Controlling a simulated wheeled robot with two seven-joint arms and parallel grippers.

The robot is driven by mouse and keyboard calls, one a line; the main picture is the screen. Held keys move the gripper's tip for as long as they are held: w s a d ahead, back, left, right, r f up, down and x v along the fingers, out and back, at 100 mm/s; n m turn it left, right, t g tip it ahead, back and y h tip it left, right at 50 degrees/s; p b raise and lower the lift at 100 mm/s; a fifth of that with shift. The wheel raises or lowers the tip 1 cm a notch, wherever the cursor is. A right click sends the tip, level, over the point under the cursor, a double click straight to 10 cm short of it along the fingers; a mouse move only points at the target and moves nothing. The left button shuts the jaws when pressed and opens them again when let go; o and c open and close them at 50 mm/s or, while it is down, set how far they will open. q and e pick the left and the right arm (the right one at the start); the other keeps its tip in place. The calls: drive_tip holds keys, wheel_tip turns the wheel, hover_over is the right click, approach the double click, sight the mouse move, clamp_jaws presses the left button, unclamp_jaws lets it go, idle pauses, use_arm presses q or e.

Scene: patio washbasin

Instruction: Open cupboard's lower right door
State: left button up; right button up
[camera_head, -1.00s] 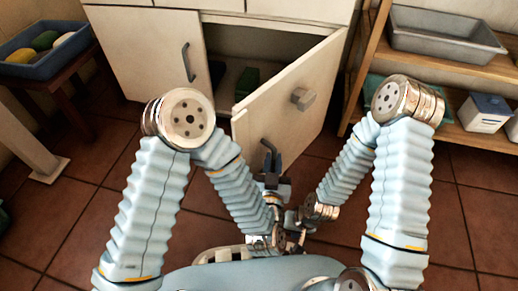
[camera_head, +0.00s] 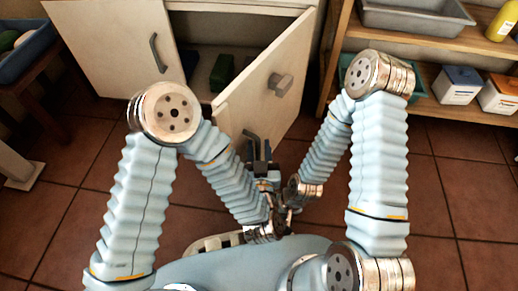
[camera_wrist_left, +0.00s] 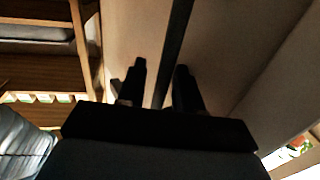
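The cupboard's lower right door (camera_head: 265,95) stands ajar, swung out from its right edge, with a grey block (camera_head: 281,84) on its face. My left gripper (camera_head: 258,148) is low at the door's free edge, beside a dark bent piece that looks like the handle. In the left wrist view the two dark fingers (camera_wrist_left: 158,85) are apart, on either side of a dark bar (camera_wrist_left: 176,45). I see a gap at each side of the bar. My right arm folds in beside the left one; its gripper cannot be made out.
The lower left door (camera_head: 115,50) is closed, with a dark handle (camera_head: 158,52). A green object (camera_head: 222,72) lies inside the open cupboard. A wooden shelf (camera_head: 440,45) with a grey tray and boxes stands close on the right. Tiled floor is bare at lower right.

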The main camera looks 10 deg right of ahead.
use_arm(q)
drive_tip(key=shift+s, duration=0.1)
drive_tip(key=s+a, duration=0.1)
drive_tip(key=s, duration=0.6)
drive_tip(key=shift+a, duration=0.15)
drive_tip(key=shift+s, duration=0.1)
drive_tip(key=shift+c, duration=0.5)
